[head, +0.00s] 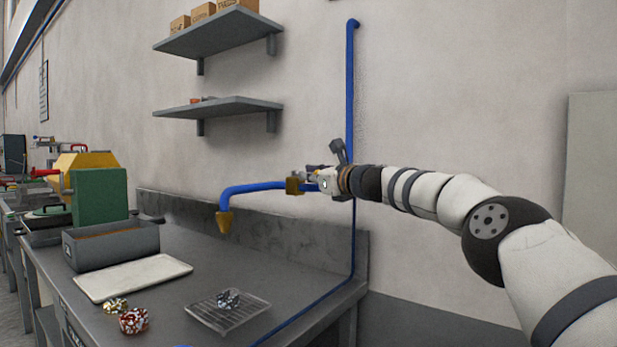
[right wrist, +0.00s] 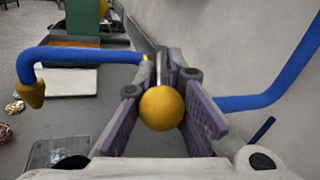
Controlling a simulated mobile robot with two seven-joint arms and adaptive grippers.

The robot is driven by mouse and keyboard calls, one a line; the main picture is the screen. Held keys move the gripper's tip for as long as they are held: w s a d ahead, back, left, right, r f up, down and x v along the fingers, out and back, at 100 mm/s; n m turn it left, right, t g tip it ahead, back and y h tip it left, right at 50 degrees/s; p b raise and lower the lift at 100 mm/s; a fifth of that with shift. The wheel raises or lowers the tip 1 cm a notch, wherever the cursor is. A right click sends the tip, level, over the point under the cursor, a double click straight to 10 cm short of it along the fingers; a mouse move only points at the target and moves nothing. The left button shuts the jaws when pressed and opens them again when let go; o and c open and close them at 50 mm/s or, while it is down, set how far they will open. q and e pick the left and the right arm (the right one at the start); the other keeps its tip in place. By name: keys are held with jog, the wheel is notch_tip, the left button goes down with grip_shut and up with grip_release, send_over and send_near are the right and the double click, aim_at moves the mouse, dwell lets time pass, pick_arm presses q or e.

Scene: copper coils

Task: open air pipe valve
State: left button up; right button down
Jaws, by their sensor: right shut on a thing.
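A blue air pipe (head: 350,95) runs down the wall. A blue branch (head: 254,188) reaches left over the bench and ends in a brass-coloured nozzle (head: 224,222); the branch (right wrist: 85,56) and nozzle (right wrist: 31,95) also show in the right wrist view. A brass-coloured fitting (head: 293,186) sits on the branch beside my right gripper (head: 312,178). In the right wrist view, the valve handle ends in a yellow ball knob (right wrist: 161,108) between the purple-padded fingers of my right gripper, which is shut on the handle. The valve body is mostly hidden. My left gripper is not in view.
The grey bench (head: 190,262) below holds a wire rack (head: 240,316) with dark pieces, a white tray (head: 135,278), a grey bin (head: 112,245), and red-white and gold clusters. Two shelves (head: 218,108) hang on the wall. A thin blue hose (head: 352,245) runs down to the bench.

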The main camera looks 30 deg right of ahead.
jog(key=shift+f, duration=0.65)
jog(key=c, duration=1.7)
grip_release()
jog(key=shift+d+r, duration=0.1)
jog(key=shift+s+r, duration=0.1)
jog(key=shift+s, duration=0.1)
jog(key=shift+s+d+r, duration=0.2)
jog(key=shift+d, duration=0.1)
jog(key=shift+a+r, duration=0.15)
jog(key=shift+r, duration=0.05)
jog(key=shift+s, duration=0.1)
jog(key=s, duration=0.4)
jog(key=s+d, duration=0.1)
jog(key=s, duration=0.6)
jog(key=shift+s+d, duration=0.3)
jog(key=shift+f, duration=0.2)
